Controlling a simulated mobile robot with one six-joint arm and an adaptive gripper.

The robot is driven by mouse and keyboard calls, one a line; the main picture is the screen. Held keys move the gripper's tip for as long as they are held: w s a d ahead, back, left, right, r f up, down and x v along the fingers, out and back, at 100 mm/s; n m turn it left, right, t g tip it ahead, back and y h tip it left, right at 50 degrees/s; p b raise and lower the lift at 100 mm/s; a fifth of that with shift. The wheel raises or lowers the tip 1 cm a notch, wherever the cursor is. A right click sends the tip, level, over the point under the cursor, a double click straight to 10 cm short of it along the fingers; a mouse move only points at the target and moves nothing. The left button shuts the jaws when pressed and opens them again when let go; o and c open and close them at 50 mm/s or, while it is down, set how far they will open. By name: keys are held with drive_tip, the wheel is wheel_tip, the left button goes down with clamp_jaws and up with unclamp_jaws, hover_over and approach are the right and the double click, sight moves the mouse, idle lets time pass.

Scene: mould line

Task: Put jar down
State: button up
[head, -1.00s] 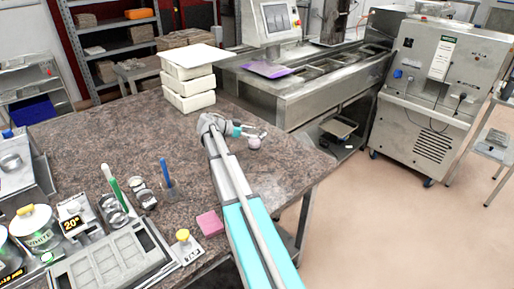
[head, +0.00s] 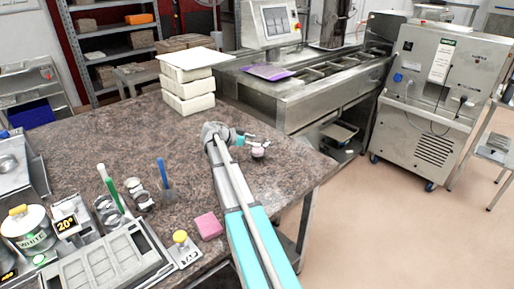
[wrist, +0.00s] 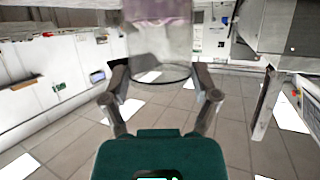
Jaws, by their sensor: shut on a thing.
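My gripper (head: 261,142) is shut on a small jar (head: 258,153) at the end of my outstretched arm, over the right part of the brown stone table (head: 120,130). In the wrist view the jar (wrist: 160,55) is clear, with pinkish content at the top of the picture, and sits between the two fingers of my gripper (wrist: 159,78). The jar is small in the head view, and I cannot tell whether its base touches the table top.
A stack of cream blocks (head: 190,85) stands at the table's back. A pink sponge (head: 208,226), a blue-handled tool (head: 163,175), a white tub (head: 33,230) and a grey mould tray (head: 105,260) are at the front left. The table around the jar is clear.

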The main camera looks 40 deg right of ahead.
drive_tip(key=shift+f+b, duration=0.4)
drive_tip(key=shift+f, duration=0.4)
drive_tip(key=o, duration=1.2)
drive_tip(key=shift+f, duration=0.1)
drive_tip(key=shift+c, duration=0.2)
drive_tip(key=shift+w+a+r+p, duration=0.15)
drive_tip(key=shift+a+r+p, duration=0.15)
drive_tip(key=shift+a+r, duration=0.15)
drive_tip(key=p+v, duration=0.4)
drive_tip(key=v, duration=0.7)
